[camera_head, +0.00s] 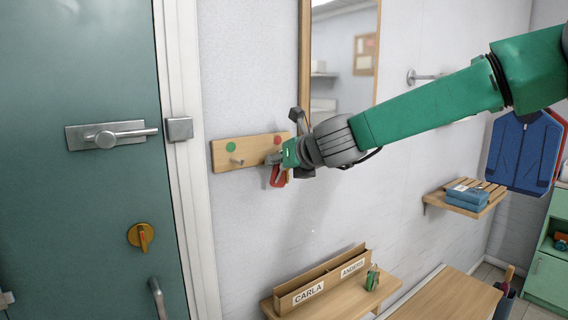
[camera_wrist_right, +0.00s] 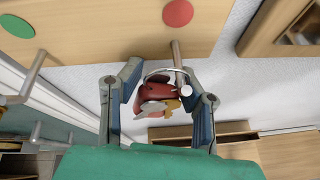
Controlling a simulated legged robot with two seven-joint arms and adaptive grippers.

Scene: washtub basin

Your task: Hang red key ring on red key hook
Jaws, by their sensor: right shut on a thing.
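The wooden hook board (camera_head: 224,158) is on the wall, with a green dot (camera_head: 231,147) at left and a red dot (camera_head: 277,140) at right. The wrist view shows the red-dot hook (camera_wrist_right: 177,55), a metal peg with a round tip, below its dot. My right gripper (camera_head: 276,159) is at the red-dot end of the board, shut on the red key ring (camera_head: 277,176). In the wrist view the red fob (camera_wrist_right: 148,104) and keys hang between the fingers, and the metal loop overlaps the peg near its tip. I cannot tell whether the loop is around it. My left gripper is out of view.
A green door (camera_head: 90,210) with a handle stands at left. A mirror (camera_head: 343,55) hangs above right of the board. Below is a shelf (camera_head: 345,300) with a CARLA and ANDERS name box (camera_head: 308,292). Bare wall lies between board and shelf.

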